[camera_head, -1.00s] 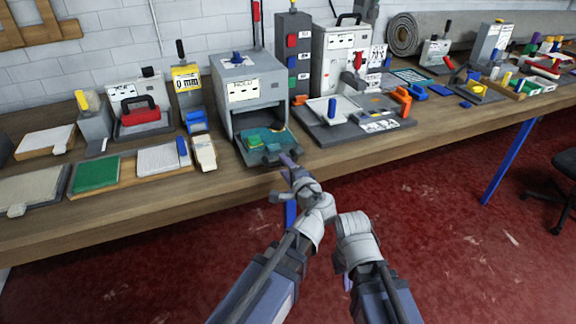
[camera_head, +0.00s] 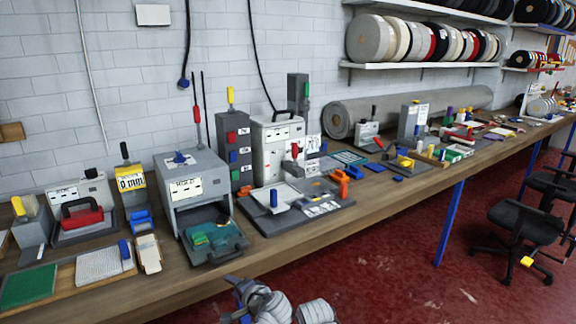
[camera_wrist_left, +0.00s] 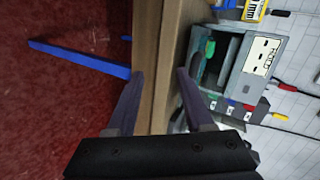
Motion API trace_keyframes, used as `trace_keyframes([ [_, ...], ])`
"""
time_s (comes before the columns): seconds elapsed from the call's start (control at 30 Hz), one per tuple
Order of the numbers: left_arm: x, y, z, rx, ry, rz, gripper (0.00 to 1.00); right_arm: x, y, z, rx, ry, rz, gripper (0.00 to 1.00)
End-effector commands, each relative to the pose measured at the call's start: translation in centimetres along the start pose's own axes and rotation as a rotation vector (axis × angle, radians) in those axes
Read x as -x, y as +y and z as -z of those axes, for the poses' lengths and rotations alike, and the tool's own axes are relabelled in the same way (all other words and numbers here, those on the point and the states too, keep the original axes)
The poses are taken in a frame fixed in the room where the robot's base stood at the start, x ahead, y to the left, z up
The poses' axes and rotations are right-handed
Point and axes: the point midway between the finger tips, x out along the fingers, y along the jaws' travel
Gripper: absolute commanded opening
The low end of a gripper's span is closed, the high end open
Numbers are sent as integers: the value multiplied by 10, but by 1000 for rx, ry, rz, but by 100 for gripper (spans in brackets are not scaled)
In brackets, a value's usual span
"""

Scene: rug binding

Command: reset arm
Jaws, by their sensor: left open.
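My left gripper (camera_wrist_left: 160,90) is open in the left wrist view, its two fingers apart with nothing between them. The table's front edge (camera_wrist_left: 153,70) shows behind the gap between the fingers. In the head view my two arms show only in part at the bottom, below the table edge; the left wrist part (camera_head: 262,300) is at the bottom middle. The right gripper's fingers are out of sight. The grey box machine (camera_head: 192,178) stands on the table with its drawer out, holding green pieces (camera_head: 210,235). It also shows in the left wrist view (camera_wrist_left: 235,75).
The long wooden table (camera_head: 380,195) carries several machines, trays and small tools. A rolled grey rug (camera_head: 400,110) lies at the back, below shelves of tape rolls (camera_head: 425,40). Black chairs (camera_head: 520,225) stand at the right. The red floor (camera_head: 400,270) before the table is open.

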Motion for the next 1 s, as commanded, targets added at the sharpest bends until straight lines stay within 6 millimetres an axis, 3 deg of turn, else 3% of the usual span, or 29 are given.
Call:
trace_keyframes([
  [0.03, 14, 4, -8, 59, -48, -102, 52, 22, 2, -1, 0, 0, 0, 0],
  [0.2, 61, 58, -32, 213, -221, -468, 52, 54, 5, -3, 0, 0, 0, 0],
  [0.33, 105, 88, -40, 268, -329, -704, 52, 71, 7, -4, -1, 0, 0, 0],
  [0.5, 147, 108, -44, 289, -411, -894, 52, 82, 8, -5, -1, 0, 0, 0],
  [0.63, 160, 114, -45, 292, -434, -949, 52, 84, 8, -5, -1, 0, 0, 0],
  [1.0, 160, 115, -45, 292, -435, -953, 52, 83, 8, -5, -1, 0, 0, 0],
])
